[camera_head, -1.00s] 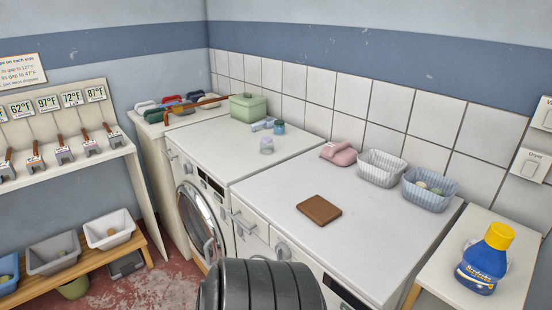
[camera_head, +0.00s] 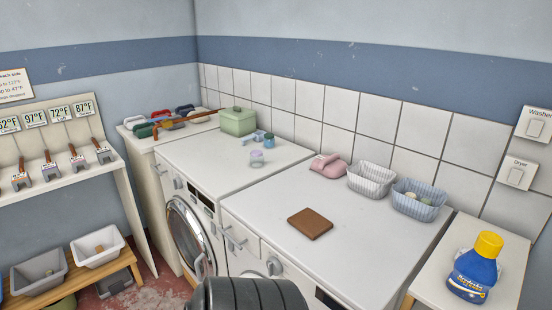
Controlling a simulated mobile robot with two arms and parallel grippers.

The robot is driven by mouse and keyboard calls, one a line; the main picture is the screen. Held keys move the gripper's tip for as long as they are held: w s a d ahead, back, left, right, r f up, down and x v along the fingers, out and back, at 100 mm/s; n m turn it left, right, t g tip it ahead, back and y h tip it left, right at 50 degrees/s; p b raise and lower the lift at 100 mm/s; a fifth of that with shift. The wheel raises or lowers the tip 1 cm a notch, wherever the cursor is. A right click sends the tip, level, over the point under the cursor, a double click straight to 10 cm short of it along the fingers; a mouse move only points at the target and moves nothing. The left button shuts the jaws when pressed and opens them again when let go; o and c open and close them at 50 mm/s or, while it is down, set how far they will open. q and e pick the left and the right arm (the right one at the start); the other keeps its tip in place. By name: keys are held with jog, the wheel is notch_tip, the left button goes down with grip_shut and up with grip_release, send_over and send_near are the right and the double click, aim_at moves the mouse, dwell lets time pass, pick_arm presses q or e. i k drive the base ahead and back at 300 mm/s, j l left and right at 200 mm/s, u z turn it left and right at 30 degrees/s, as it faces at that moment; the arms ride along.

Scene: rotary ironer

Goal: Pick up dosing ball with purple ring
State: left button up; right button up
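The dosing ball with a purple ring (camera_head: 256,158) is a small, pale, cup-like piece standing on the top of the left white machine (camera_head: 215,165), near its right side. A small blue-teal piece (camera_head: 269,140) stands just behind it, and a light blue item (camera_head: 251,138) lies beside that one. Neither of my grippers is in view.
A brown pad (camera_head: 310,223), a pink item (camera_head: 328,166) and two baskets (camera_head: 371,180) (camera_head: 420,200) are on the right machine. A detergent bottle (camera_head: 474,270) stands far right. A dark ribbed shape is at the bottom.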

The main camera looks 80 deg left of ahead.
aim_at(256, 159)
jog(key=u, duration=2.65)
jog(key=i+j, duration=0.1)
jog(key=i, duration=0.25)
jog(key=i+j, duration=0.1)
jog(key=i, duration=0.25)
